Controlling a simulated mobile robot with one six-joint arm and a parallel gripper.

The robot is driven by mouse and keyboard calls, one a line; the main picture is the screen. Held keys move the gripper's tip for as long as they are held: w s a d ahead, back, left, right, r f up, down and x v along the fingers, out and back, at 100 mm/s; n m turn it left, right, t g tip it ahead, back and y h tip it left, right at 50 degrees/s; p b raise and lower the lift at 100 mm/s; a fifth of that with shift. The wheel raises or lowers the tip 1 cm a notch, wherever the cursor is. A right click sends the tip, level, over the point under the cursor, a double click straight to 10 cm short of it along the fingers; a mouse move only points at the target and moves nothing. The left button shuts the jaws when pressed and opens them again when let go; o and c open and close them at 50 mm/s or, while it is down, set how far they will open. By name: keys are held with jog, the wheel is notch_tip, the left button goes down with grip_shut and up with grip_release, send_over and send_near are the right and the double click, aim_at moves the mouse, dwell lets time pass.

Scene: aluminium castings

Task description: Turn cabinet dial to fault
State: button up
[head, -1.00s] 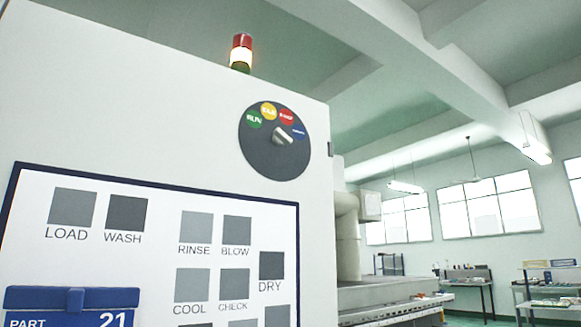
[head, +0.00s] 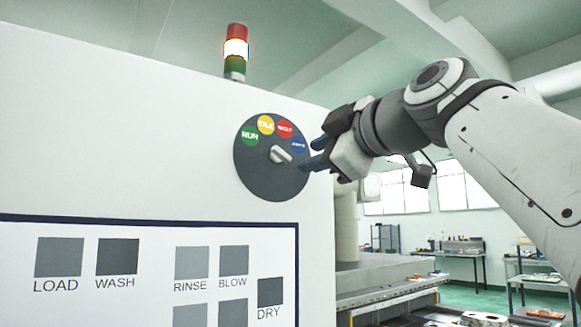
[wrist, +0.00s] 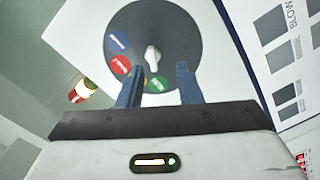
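The cabinet dial (head: 248,174) is a dark round plate on the white cabinet front, with green RUN, yellow IDLE, red (head: 285,128) and blue labels along its upper edge. The red label's small text is blurred. A pale oblong knob (head: 281,155) sits at its centre, slanted in the head view; I cannot tell which end is the pointer. The knob (wrist: 152,57) also shows in the wrist view. My gripper (head: 313,153) is open and empty at the dial's right edge in the head view. In the wrist view its blue fingers (wrist: 159,67) are spread below the knob, apart from it.
A signal tower (head: 236,50) with red, lit and green sections stands on the cabinet. A panel of grey squares (head: 115,257) labelled LOAD, WASH and others lies below the dial. Benches and shelves stand far back right. The cabinet face left of the dial is clear.

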aim_at(283, 153)
jog(key=shift+n, duration=0.4)
jog(key=w+a+p, duration=0.1)
jog(key=w, duration=0.1)
jog(key=w+a+r+p, duration=0.1)
jog(key=w+a, duration=0.1)
jog(key=w+a+p, duration=0.1)
jog(key=shift+w+a+r, duration=0.35)
jog(key=shift+w+r, duration=0.05)
jog(key=shift+c, duration=0.5)
